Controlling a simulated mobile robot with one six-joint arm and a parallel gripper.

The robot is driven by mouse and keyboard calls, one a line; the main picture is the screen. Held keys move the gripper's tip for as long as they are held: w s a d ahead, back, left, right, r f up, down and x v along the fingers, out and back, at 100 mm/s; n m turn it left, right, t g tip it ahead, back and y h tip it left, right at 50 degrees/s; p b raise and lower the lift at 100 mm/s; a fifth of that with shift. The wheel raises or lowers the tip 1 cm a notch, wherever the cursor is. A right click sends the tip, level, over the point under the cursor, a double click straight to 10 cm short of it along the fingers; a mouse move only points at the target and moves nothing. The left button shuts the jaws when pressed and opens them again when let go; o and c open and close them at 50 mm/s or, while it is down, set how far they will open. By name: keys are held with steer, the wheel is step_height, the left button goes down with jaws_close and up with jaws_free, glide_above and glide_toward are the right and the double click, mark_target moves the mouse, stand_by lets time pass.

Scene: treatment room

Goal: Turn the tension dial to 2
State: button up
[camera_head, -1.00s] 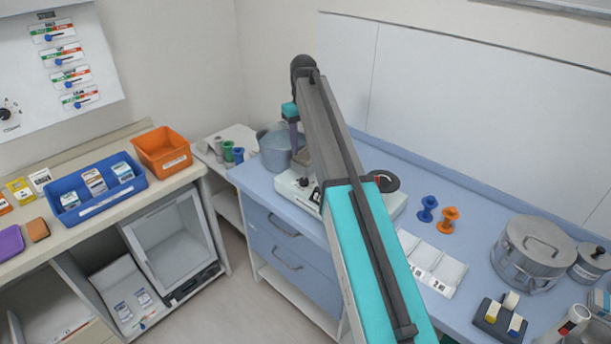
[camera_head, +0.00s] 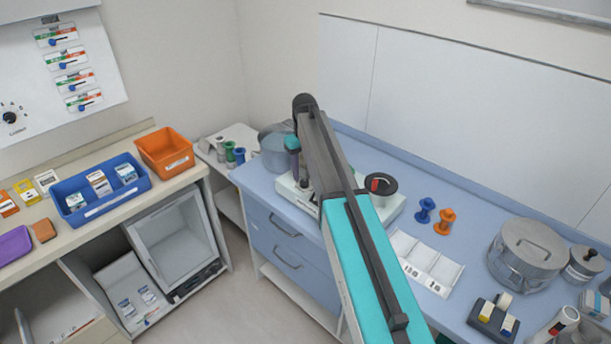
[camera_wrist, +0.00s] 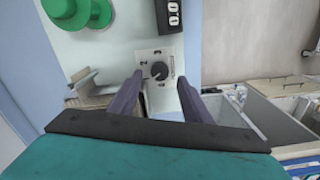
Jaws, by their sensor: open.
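The tension dial (camera_wrist: 158,70) is a small dark round knob on a pale square label, seen in the wrist view. A 2 is readable left of the knob; other marks around it are small, and I cannot tell exactly where the pointer stands. My gripper (camera_wrist: 160,78) is open, its two dark purple fingers on either side of the dial. I cannot tell whether they touch the knob. The dial sits on a white machine, whose base (camera_head: 394,210) shows on the blue counter in the head view. My arm hides the dial there.
On the counter, a blue spool (camera_head: 425,211), an orange spool (camera_head: 445,222), a white tray (camera_head: 428,265) and a metal pot (camera_head: 530,255) stand to the right.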

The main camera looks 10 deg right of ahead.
mark_target(305, 181)
steer(key=shift+f+p, duration=0.6)
steer(key=shift+f, duration=1.25)
steer(key=shift+c, duration=0.6)
steer(key=c, duration=1)
steer(key=shift+o, duration=0.2)
